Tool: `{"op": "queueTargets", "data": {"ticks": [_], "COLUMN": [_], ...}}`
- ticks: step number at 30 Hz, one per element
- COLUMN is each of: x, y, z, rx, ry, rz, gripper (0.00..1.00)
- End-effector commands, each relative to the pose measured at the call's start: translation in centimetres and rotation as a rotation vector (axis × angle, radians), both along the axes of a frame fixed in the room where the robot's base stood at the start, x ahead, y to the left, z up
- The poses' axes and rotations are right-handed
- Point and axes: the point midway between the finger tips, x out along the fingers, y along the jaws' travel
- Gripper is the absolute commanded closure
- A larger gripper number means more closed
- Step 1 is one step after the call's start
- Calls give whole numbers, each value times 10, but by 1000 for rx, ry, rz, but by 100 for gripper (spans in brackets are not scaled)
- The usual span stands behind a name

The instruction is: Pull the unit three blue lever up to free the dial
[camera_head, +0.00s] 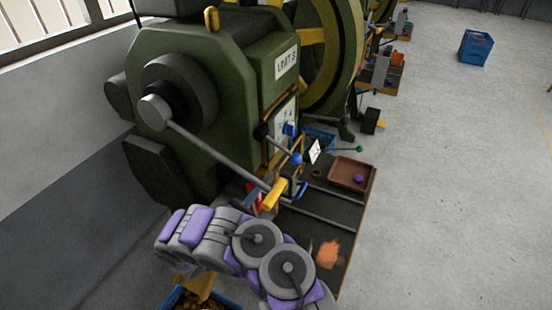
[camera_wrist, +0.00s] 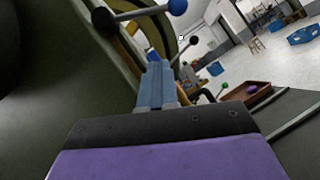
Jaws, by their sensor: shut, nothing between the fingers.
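The green machine marked "UNIT 3" (camera_head: 215,90) fills the middle of the head view. A blue ball (camera_head: 296,158) ends a thin grey lever on its near side. In the wrist view a blue ball (camera_wrist: 177,6) ends a grey rod running right from a black hub (camera_wrist: 103,18). My gripper (camera_wrist: 155,68) has its blue fingers closed together with nothing between them. The fingertips point toward the machine, below the rod and apart from it in the picture. I cannot clearly make out the gripper in the head view, and the dial is not clearly visible.
A long grey rod with a yellow grip (camera_head: 273,195) slopes across the machine front. A brown tray (camera_head: 352,174) with a purple item stands on the dark bench, near a green-knobbed lever (camera_head: 360,149). A blue crate (camera_head: 476,48) stands on open floor at right.

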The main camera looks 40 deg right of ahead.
Motion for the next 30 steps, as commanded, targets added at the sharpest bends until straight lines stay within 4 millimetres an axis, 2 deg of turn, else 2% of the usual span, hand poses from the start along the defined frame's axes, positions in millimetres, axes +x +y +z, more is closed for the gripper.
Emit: {"op": "queueTargets", "data": {"ticks": [5,12,19,25,30], "x": [1,4,9,2,-2], "y": [-16,-63,-95,-95,-105], "z": [4,23,47,71,78], "rx": [-1,8,3,-8,2], "ry": [7,5,2,5,5], "rz": [0,-3,-2,1,0], "gripper": [100,100,100,100,100]}}
